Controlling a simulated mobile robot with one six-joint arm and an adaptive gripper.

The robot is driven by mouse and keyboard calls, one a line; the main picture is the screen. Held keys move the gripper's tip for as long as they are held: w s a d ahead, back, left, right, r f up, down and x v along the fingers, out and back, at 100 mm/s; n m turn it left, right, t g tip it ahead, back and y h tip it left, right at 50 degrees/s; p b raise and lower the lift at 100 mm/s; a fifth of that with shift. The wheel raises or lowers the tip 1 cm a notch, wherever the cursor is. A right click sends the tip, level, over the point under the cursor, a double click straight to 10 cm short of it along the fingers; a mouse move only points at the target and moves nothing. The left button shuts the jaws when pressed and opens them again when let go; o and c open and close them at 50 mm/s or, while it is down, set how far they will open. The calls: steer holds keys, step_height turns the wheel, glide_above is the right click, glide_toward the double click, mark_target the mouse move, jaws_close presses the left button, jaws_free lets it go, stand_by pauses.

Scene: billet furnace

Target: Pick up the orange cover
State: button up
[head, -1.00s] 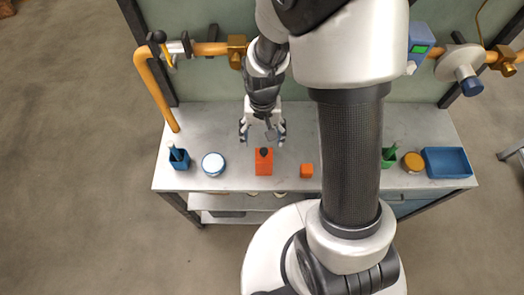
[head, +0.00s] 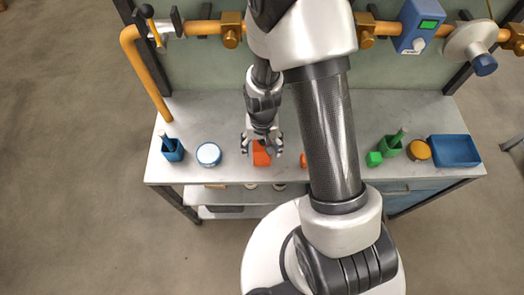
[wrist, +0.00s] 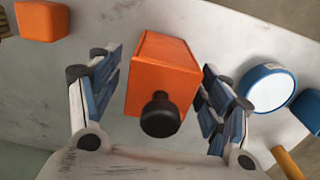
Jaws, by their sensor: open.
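The orange cover (wrist: 165,62) is a box shape with a black knob (wrist: 159,115) on top. In the wrist view it lies between the two spread fingers of my gripper (wrist: 162,78), with visible gaps on both sides. In the head view my gripper (head: 262,147) is over the cover (head: 261,159) and hides much of it, including the knob. My gripper is open and holds nothing. How far its fingertips reach down beside the cover is hard to tell.
A small orange block (wrist: 42,20) is beside the cover. A white-and-blue round tin (head: 208,154) and a blue holder (head: 172,150) stand left. A green block (head: 374,158), green holder (head: 390,148), yellow-lidded tin (head: 418,150) and blue tray (head: 455,151) are right. Pipes (head: 200,27) run behind.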

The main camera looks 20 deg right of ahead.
steer(key=shift+f, duration=0.1)
steer(key=shift+c, duration=0.2)
steer(key=c, duration=1.2)
